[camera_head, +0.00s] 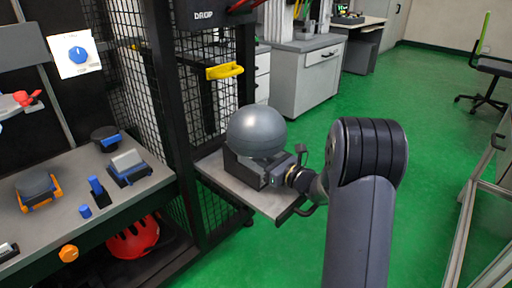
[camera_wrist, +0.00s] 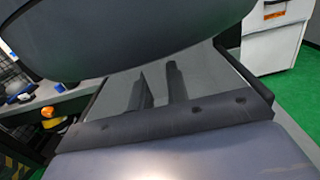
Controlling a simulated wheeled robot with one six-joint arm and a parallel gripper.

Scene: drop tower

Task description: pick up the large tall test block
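My gripper (camera_wrist: 157,70) is over the grey tray at the drop tower. In the wrist view its two fingers stand a small gap apart, with bare tray surface showing between them. In the head view the dark gripper body (camera_head: 278,177) is at the tray, and its fingertips are hidden. A large smooth grey rounded object (camera_head: 256,131) appears just above the gripper. It also shows close overhead in the wrist view (camera_wrist: 130,30). I cannot tell whether they touch. I cannot make out for sure which thing is the large tall test block.
The tray (camera_head: 213,168) juts out from the black mesh tower. A bench (camera_head: 150,190) at left holds several small grey, blue and orange items. A red helmet (camera_head: 133,238) lies underneath. A yellow handle (camera_head: 224,71) sticks out above the tray.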

